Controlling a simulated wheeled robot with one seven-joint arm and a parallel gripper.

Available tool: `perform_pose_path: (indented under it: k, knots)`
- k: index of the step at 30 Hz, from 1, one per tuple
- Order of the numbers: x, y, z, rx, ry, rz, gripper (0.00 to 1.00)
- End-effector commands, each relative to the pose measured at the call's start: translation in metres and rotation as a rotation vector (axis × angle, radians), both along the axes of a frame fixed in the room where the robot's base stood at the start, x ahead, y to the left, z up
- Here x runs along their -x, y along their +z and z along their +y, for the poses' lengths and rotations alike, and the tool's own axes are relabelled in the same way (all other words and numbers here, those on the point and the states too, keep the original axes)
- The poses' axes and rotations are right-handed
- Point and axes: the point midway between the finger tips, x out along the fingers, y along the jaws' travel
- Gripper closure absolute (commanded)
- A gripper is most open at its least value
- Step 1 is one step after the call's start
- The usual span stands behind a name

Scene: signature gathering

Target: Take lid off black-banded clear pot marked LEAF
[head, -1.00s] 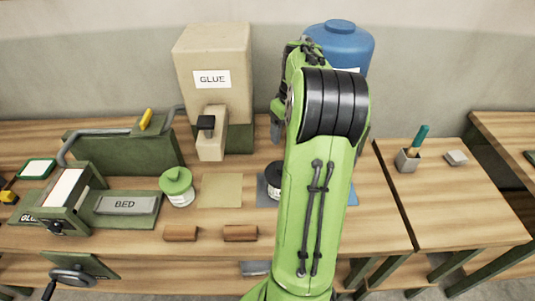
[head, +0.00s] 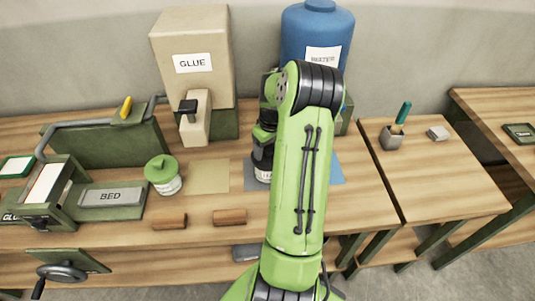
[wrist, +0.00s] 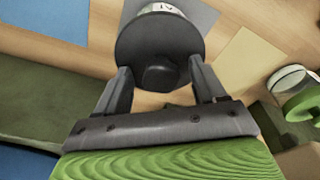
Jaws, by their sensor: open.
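A clear pot (head: 263,175) with a white label stands on the bench, partly hidden behind my green arm in the head view. In the wrist view its round black lid (wrist: 133,45) with a dark knob (wrist: 160,77) fills the middle, and a bit of label (wrist: 160,8) shows past the rim. The label is mostly hidden, so I cannot read it fully. My gripper (wrist: 161,76) is open over the lid, with one finger on each side of the knob. Gaps show between the fingers and the knob. In the head view the hand is directly above the pot.
A green-lidded pot (head: 163,176) stands left of a tan square (head: 208,176). The GLUE dispenser (head: 193,60) and a blue tank (head: 318,35) stand behind. Two brown blocks, one of them this block (head: 229,217), lie in front. A gap separates the right-hand table (head: 440,180).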

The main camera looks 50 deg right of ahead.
Motion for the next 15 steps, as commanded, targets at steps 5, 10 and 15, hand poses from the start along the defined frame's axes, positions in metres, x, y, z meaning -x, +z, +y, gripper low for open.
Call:
perform_pose_path:
  k: [5, 10, 15]
  knots:
    - [-0.0001, 0.0007, 0.0000, 0.000, 0.000, -0.001, 0.35]
    - [-0.0001, 0.0009, 0.0000, 0.000, 0.000, -0.001, 0.61]
    - [-0.0002, 0.0009, 0.0000, 0.000, 0.000, -0.001, 0.86]
